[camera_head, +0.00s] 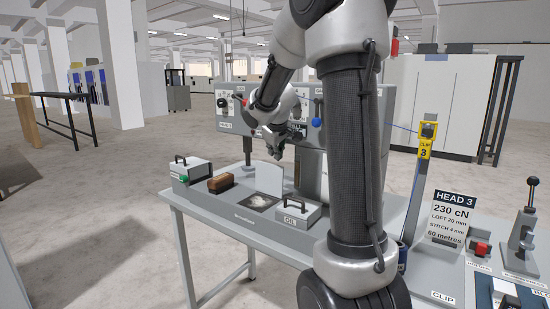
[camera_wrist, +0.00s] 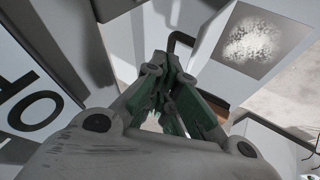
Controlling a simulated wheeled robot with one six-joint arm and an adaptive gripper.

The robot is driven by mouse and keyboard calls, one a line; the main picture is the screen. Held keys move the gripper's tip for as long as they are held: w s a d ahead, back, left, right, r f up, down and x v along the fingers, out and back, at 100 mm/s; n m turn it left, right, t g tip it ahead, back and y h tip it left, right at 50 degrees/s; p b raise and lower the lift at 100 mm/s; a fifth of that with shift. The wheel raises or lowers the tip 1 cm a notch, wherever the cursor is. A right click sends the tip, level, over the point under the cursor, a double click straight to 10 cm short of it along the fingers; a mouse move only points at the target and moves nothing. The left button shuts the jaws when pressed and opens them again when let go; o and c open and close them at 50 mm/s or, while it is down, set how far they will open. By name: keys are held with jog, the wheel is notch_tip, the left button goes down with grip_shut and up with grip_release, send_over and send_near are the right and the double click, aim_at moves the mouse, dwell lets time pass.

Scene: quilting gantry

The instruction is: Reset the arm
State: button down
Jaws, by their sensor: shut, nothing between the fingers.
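My gripper (camera_head: 276,152) hangs above the grey workbench (camera_head: 222,227), in front of the grey panel with knobs (camera_head: 230,108). It points downward, and my arm is bent with the forearm reaching away from me. In the wrist view, the green-lined fingers (camera_wrist: 172,105) are close together with nothing held between them. The gripper is above the area between the upright pale plate (camera_head: 270,179) and the OIL box (camera_head: 298,213), clear of the bench top. My upper arm covers part of the bench and the panel.
A grey box with a green button (camera_head: 191,170), a brown block (camera_head: 221,183) and a speckled dark patch (camera_head: 258,202) are on the bench. On the right are a yellow clip post (camera_head: 426,140), a HEAD 3 sign (camera_head: 455,216), a red button (camera_head: 482,248) and a lever (camera_head: 528,205). Open floor lies left.

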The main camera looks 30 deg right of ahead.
jog(key=v, duration=0.9)
jog(key=s+a+f+m+y, duration=0.1)
jog(key=s+a, duration=0.3)
jog(key=s, duration=0.5)
jog(key=s+a+f+m+g+y, duration=0.1)
jog(key=s+a+f, duration=0.2)
jog(key=s, duration=0.6)
jog(key=s+a+f+g+y, duration=0.1)
jog(key=s+a+f, duration=0.1)
jog(key=s+a, duration=0.3)
jog(key=shift+s+a+f+m+y, duration=0.35)
jog(key=shift+s+m+y, duration=0.05)
jog(key=shift+s, duration=1.85)
